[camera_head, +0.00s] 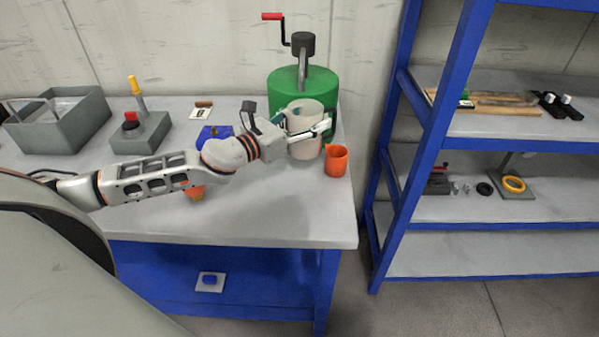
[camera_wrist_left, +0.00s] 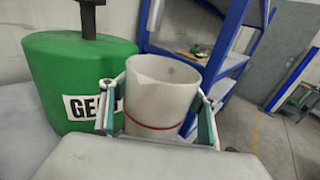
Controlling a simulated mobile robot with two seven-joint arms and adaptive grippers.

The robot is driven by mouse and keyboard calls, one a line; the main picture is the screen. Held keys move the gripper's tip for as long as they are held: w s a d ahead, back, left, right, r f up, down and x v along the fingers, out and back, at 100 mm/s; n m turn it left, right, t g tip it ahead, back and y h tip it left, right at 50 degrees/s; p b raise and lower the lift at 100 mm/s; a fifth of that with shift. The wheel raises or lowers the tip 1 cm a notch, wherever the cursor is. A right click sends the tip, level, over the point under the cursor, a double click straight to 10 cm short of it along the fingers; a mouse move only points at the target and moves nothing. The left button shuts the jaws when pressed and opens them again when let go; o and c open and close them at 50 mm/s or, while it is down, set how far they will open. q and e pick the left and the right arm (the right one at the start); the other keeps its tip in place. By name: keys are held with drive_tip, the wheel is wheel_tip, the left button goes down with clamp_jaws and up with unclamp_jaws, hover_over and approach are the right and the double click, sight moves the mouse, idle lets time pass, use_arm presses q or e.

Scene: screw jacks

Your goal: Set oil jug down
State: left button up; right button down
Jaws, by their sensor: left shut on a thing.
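The oil jug (camera_head: 305,122) is a pale, whitish vessel with a spout and a red line around it. It is upright at the right end of the workbench, in front of a green drum. My left gripper (camera_head: 309,136) is shut on the jug, with a finger on each side of it. The jug (camera_wrist_left: 160,92) also shows between the fingers of my left gripper (camera_wrist_left: 160,125) in the left wrist view. Its base is hidden there, and I cannot tell whether it touches the bench. My right gripper is not in view.
The green drum (camera_head: 284,88) with a red-handled crank stands close behind the jug. An orange cup (camera_head: 336,161) stands just right of it. A grey bin (camera_head: 61,120) is at the left. The front of the bench (camera_head: 290,215) is clear. Blue shelving (camera_head: 417,135) stands to the right.

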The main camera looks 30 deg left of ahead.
use_arm(q)
drive_tip(key=shift+w+a+r, duration=0.25)
drive_tip(key=shift+a, duration=0.15)
drive_tip(key=shift+w+a+r, duration=0.2)
drive_tip(key=shift+a, duration=0.2)
drive_tip(key=shift+w+a, duration=0.15)
drive_tip(key=shift+a, duration=0.1)
wheel_tip(320, 180, down, 6)
drive_tip(key=shift+a+r+b, duration=0.1)
drive_tip(key=shift+r+b, duration=0.15)
drive_tip(key=shift+b, duration=0.95)
drive_tip(key=shift+f, duration=0.35)
wheel_tip(320, 180, down, 4)
drive_tip(key=shift+r+b, duration=0.15)
drive_tip(key=shift+b, duration=0.8)
drive_tip(key=shift+r, duration=0.15)
